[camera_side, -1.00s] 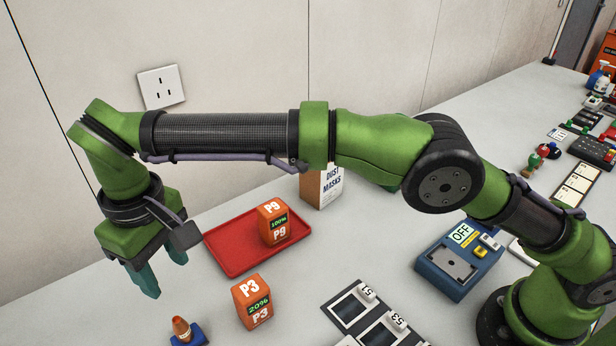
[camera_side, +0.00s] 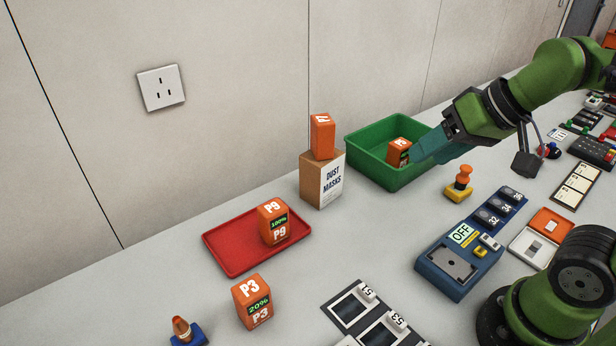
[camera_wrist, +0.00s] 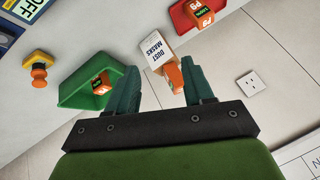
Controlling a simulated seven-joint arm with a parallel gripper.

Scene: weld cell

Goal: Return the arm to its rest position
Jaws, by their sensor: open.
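My gripper (camera_side: 420,150) is at the right in the side view, its teal fingers pointing left, in front of the green bin's right side in the picture. In the wrist view my gripper (camera_wrist: 160,82) has its two fingers spread wide, with nothing held. The orange block on the dust mask box (camera_wrist: 153,50) shows between them in the picture, farther off. My forearm runs off to the upper right, over the right part of the bench.
A green bin (camera_side: 368,165) holds an orange block (camera_side: 396,150). An orange block (camera_side: 322,136) stands on the dust masks box (camera_side: 318,180). Block P9 (camera_side: 272,222) is on a red tray (camera_side: 226,250); block P3 (camera_side: 252,300) stands on the bench. A blue OFF device (camera_side: 455,270) is at right.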

